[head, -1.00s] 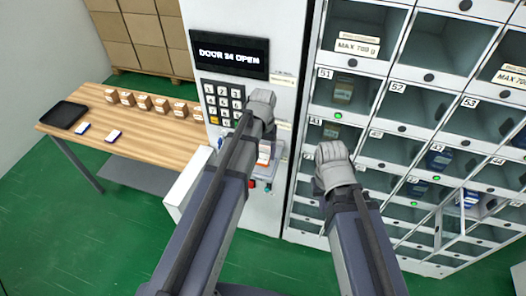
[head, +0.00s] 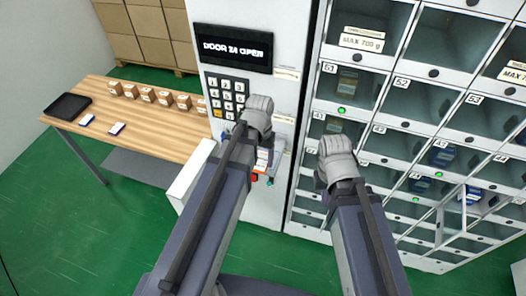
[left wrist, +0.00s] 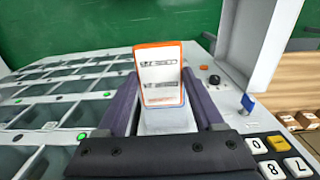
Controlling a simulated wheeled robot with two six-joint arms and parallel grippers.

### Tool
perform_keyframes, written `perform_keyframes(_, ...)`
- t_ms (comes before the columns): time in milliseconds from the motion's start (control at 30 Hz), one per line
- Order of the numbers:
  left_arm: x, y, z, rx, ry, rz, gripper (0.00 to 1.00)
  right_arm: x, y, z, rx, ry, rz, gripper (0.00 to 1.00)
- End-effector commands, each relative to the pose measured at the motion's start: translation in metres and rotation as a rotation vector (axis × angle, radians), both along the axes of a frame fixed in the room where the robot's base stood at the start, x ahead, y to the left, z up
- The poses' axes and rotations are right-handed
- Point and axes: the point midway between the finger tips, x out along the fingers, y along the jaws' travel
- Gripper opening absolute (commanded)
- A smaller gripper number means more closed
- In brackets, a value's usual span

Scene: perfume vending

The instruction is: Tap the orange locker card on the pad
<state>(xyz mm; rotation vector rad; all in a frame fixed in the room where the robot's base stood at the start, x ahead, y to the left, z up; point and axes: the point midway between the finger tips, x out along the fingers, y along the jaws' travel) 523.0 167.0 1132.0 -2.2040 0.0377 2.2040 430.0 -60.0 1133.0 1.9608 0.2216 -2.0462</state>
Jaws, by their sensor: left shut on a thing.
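The orange locker card (left wrist: 160,72), white with an orange edge and dark print, stands between the fingers of my left gripper (left wrist: 160,110) in the left wrist view. The gripper is shut on it. In the head view my left gripper (head: 262,150) is in front of the machine's panel, below the keypad, and the card (head: 262,163) shows partly behind the wrist. I cannot make out the pad; the left arm covers part of the panel. My right gripper (head: 336,160) is in front of the lockers; its fingers are hidden.
The display (head: 233,47) reads "DOOR 34 OPEN" above the keypad (head: 226,97). A locker door (head: 453,222) stands open at the right. A wooden table (head: 150,135) at the left holds small boxes, a black tray (head: 68,106) and two cards.

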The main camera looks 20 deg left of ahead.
Motion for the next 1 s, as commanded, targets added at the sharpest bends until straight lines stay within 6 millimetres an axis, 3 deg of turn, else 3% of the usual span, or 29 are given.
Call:
perform_keyframes(400,-0.039,0.001,0.000,0.000,0.000,0.000,0.14,0.000,0.000,0.000,0.000,0.000,0.000,0.00)
perform_keyframes(1000,-0.039,0.001,0.000,0.000,0.000,0.000,0.14,0.000,0.000,0.000,0.000,0.000,0.000,0.00)
